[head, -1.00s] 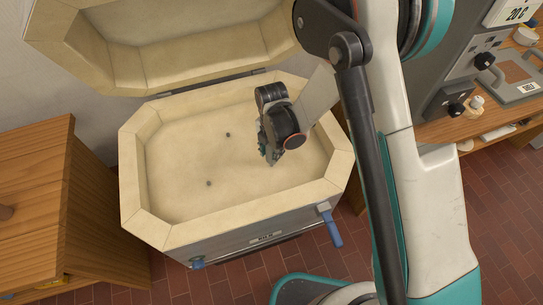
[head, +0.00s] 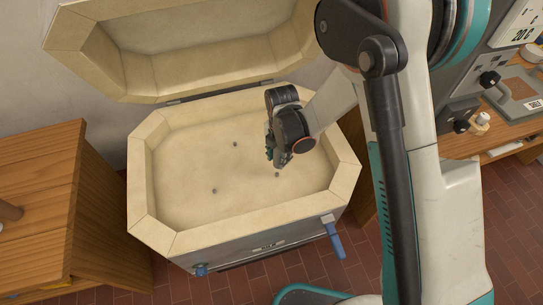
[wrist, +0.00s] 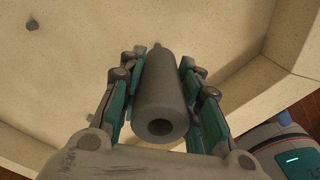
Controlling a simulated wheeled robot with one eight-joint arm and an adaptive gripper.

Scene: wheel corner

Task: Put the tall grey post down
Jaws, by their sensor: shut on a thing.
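My gripper (head: 275,156) is inside the open kiln (head: 146,200), over the right half of its floor. In the wrist view my gripper (wrist: 160,95) is shut on a tall grey post (wrist: 162,100), with a finger on each side. The post is a round cylinder with a hole in its near end; a narrower grey tip shows at its far end. In the head view the post is mostly hidden by my gripper. I cannot tell whether it touches the floor.
Small grey bits (head: 235,144) (head: 214,191) (head: 277,174) dot the kiln floor, one just below my gripper. One shows in the wrist view (wrist: 32,26). Thick cream walls surround the floor; the lid (head: 100,60) is raised behind. A wooden cabinet (head: 40,190) stands left.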

